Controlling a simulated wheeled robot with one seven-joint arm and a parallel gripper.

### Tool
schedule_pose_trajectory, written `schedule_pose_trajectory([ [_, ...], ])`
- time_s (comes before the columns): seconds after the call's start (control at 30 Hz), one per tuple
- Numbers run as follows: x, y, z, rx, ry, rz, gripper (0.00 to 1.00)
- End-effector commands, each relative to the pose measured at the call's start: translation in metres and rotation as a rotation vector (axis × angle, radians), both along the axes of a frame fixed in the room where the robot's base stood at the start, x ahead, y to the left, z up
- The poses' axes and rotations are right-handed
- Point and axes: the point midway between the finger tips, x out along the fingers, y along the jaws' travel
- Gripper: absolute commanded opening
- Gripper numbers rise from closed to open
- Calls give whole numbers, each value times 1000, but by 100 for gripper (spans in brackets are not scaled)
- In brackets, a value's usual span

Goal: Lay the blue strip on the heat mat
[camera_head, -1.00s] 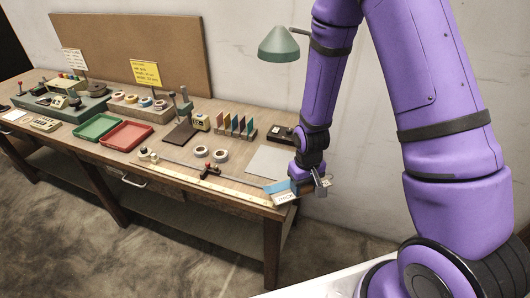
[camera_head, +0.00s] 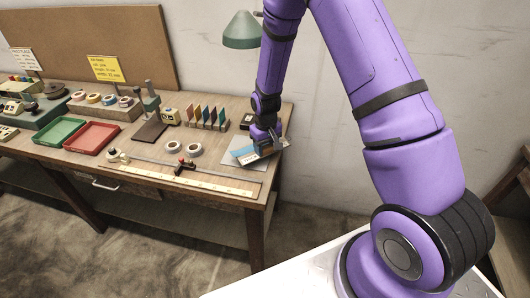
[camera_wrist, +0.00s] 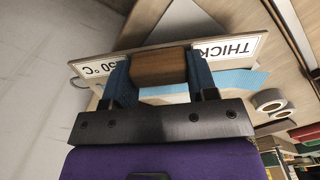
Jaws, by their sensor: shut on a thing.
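My gripper (camera_head: 266,147) is over the right end of the table, shut on a brown wooden block (camera_wrist: 158,66) between its two blue fingers. A pale plate lettered "THICK" (camera_wrist: 240,47) lies right behind the block. The light blue strip (camera_head: 243,152) sticks out to the left of my gripper in the head view; in the wrist view it runs right from behind the fingers (camera_wrist: 235,82). The light grey heat mat (camera_head: 232,159) is under the strip and partly hidden by it. I cannot tell whether the strip touches the mat.
A rail with a red-knobbed slider (camera_head: 183,165) and a pale ruler (camera_head: 215,186) lie along the front edge. Two tape rolls (camera_head: 195,149) are left of the mat. A rack of coloured cards (camera_head: 208,117) and a green lamp (camera_head: 242,31) stand behind. A red tray (camera_head: 92,138) is further left.

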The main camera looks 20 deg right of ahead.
Motion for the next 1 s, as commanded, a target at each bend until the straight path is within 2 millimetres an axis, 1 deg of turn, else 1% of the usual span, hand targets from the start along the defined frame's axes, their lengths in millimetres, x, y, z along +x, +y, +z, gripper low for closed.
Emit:
schedule_pose_trajectory([
  [0.13,11,-1,-1,0,-1,-1,27],
  [0.3,8,-1,-28,0,3,0,27],
  [0.4,8,-1,-36,0,2,0,27],
  [0.77,9,-1,-39,0,0,0,27],
  [0.8,9,-1,-38,0,0,0,62],
  [0.87,9,-1,-38,0,0,0,76],
  [0.9,9,-1,-38,0,0,0,78],
  [1.0,9,-1,-38,0,0,0,78],
])
